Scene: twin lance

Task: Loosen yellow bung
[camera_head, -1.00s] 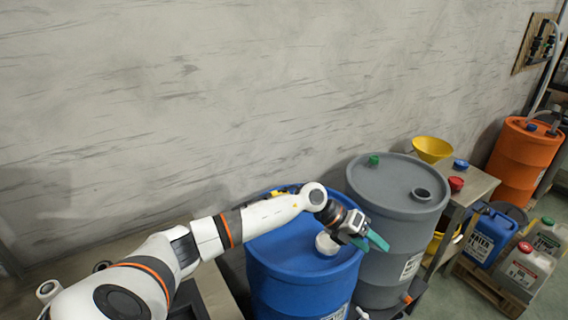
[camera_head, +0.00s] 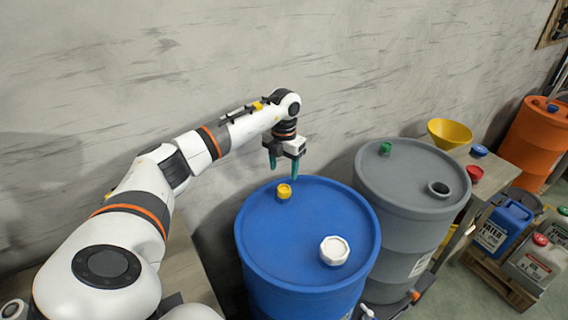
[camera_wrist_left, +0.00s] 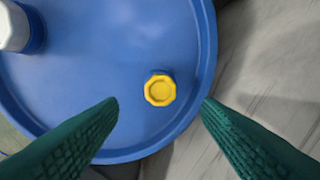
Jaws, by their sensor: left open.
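The yellow bung (camera_head: 284,191) sits in the top of the blue drum (camera_head: 310,225), near the rim on the wall side. My left gripper (camera_head: 283,180) points down with its green fingers above the yellow bung. It is open, and nothing is between the fingers. In the left wrist view the yellow bung (camera_wrist_left: 160,90) lies beyond the fingertips, between them across the picture and apart from both. The blue drum's top (camera_wrist_left: 110,60) fills much of that view. My right gripper is not in view.
A white cap (camera_head: 334,251) is on the same drum. A grey drum (camera_head: 410,185) with a green bung (camera_head: 385,149) and an open hole (camera_head: 438,188) stands close on the right. A table with a yellow funnel (camera_head: 449,132) is beyond. The concrete wall rises behind.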

